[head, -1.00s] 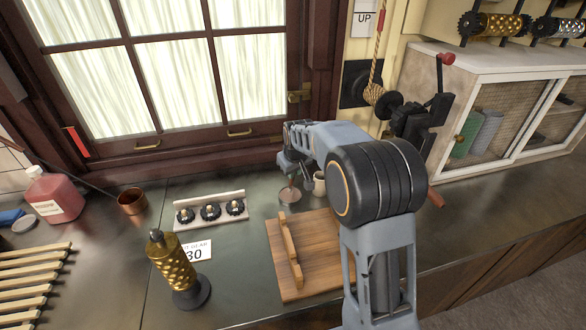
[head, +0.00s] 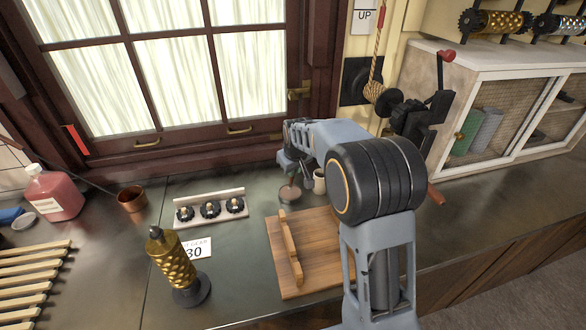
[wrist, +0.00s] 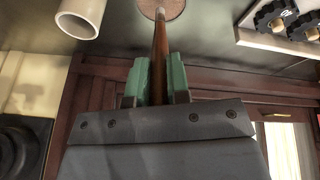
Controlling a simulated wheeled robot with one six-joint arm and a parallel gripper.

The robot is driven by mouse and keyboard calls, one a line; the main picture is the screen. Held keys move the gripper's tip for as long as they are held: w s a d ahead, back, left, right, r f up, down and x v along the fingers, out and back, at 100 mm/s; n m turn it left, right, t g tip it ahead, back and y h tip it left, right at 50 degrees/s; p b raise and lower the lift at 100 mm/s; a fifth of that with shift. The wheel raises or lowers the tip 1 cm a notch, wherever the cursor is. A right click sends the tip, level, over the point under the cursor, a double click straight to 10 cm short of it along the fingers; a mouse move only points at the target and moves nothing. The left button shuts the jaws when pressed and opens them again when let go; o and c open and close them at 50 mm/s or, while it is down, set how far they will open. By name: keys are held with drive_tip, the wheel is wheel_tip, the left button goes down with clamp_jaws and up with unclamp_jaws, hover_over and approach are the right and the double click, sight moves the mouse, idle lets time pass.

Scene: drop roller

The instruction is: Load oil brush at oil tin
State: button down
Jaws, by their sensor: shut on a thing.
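My gripper (wrist: 160,85) is shut on the oil brush (wrist: 160,50), a thin brown wooden handle between its green finger pads. The handle runs away from the fingers to a round brownish opening (wrist: 161,8) at the top of the wrist view, which looks like the oil tin. In the head view the small round tin (head: 289,197) stands on the dark counter behind the wooden board, and my gripper (head: 290,172) is above it. The brush tip is hidden, so I cannot tell how deep it is or whether it touches oil.
A cream cup (head: 319,182) stands close right of the tin; it also shows in the wrist view (wrist: 82,14). A wooden board (head: 318,255) lies in front. A gear rack (head: 211,211) and brass roller (head: 172,262) are left. A crank mechanism (head: 415,125) stands right.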

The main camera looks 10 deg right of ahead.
drive_tip(key=shift+f+b, duration=0.35)
drive_tip(key=shift+f, duration=0.15)
idle(1.2)
drive_tip(key=shift+r, duration=0.1)
drive_tip(key=shift+r+p, duration=2.45)
drive_tip(key=shift+r, duration=0.95)
